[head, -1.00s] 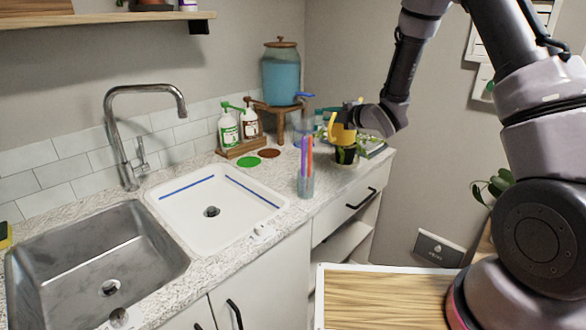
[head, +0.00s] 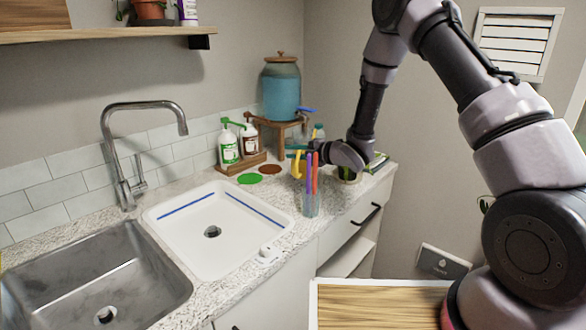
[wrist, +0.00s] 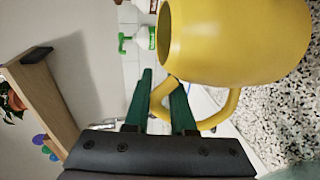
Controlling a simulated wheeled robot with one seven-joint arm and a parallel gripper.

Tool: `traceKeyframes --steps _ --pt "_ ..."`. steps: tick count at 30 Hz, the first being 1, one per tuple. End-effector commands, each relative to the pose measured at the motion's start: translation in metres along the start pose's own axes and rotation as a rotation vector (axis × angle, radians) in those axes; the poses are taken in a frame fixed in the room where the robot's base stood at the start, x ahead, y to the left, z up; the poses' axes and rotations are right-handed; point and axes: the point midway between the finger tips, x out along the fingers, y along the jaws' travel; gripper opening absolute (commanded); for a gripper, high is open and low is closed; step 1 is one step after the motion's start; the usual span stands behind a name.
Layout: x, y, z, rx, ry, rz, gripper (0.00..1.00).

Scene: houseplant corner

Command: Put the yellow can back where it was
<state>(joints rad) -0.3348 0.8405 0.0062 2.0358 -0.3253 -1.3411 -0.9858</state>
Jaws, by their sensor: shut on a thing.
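The yellow can (head: 297,168) is held near the back right of the speckled counter, left of the plant pot and behind a glass of coloured sticks. In the head view my gripper (head: 298,149) and the glass hide part of it. In the wrist view the can (wrist: 235,40) is large, its looped handle between the green fingers of my gripper (wrist: 163,82), which is shut on the handle. The can looks tipped in the wrist view, which is itself turned sideways. I cannot tell whether its base touches the counter.
The glass with tall sticks (head: 311,203) stands close in front of the can. Left are a green disc (head: 249,179), a brown disc (head: 270,169) and two pump bottles (head: 229,146) on a wooden tray. A blue dispenser (head: 281,88) stands behind. A potted plant (head: 348,174) is right.

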Motion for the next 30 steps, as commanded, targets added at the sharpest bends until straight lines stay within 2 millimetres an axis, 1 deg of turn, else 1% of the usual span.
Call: traceKeyframes --steps 1,8,15,25,26,27,28,30 --pt "0.002 -0.006 0.0 -0.001 0.001 0.001 0.0" --pt "0.005 -0.019 0.001 -0.002 0.001 0.003 0.0" --pt "0.012 -0.05 0.002 -0.002 0.002 0.002 0.0" --pt "0.013 -0.053 0.002 -0.003 0.001 0.004 0.0" --pt "0.013 -0.055 0.002 -0.001 0.0 0.001 0.27" --pt "0.013 -0.055 0.002 -0.001 0.0 0.001 0.42" --pt "0.013 -0.055 0.002 -0.001 0.0 0.001 0.53" --pt "0.013 -0.055 0.002 -0.001 0.0 0.001 0.53"
